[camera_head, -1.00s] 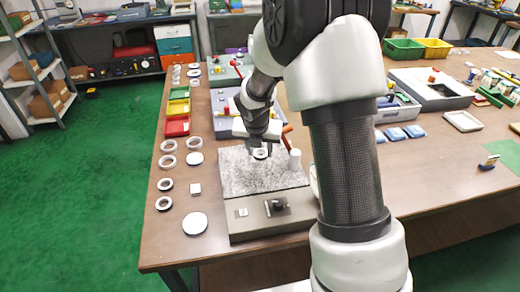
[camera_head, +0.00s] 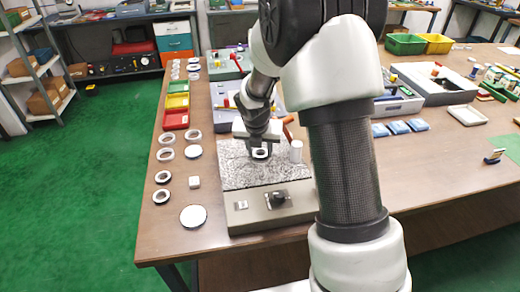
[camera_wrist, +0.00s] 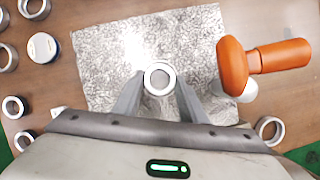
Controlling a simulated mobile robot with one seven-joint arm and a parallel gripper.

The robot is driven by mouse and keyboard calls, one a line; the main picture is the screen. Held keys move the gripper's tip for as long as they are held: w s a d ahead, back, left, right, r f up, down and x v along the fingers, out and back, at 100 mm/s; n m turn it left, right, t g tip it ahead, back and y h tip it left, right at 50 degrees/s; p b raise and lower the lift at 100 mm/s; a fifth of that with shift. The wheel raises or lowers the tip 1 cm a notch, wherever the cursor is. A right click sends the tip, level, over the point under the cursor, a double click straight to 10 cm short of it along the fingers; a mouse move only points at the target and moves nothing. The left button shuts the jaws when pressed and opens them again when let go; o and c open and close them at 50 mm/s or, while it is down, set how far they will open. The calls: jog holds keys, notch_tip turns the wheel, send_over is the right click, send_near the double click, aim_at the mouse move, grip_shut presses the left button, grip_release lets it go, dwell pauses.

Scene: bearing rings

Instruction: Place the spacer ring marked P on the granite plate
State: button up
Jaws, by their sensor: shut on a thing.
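My gripper (camera_head: 261,150) is shut on a small metal ring (camera_head: 260,154) over the speckled granite plate (camera_head: 240,178). In the wrist view, my gripper's two fingers (camera_wrist: 160,82) close on the ring (camera_wrist: 159,68) from both sides, and its hole faces the camera. The granite plate (camera_wrist: 105,75) lies below and around it. I cannot tell whether the ring touches the plate or hangs just above it. No letter P is readable on the ring.
An orange handle (camera_wrist: 265,58) and a white cylinder (camera_head: 296,151) stand at the plate's right side. Several loose rings (camera_head: 165,154) and a white disc (camera_head: 193,216) lie left of the plate. A control block with a dark knob (camera_head: 278,198) fronts the plate.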

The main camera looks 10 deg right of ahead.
jog(key=shift+f, duration=0.2)
jog(key=o, duration=1.2)
jog(key=p+v, duration=0.3)
jog(key=v, duration=1.4)
jog(key=shift+r+p, duration=0.3)
jog(key=shift+p, duration=0.05)
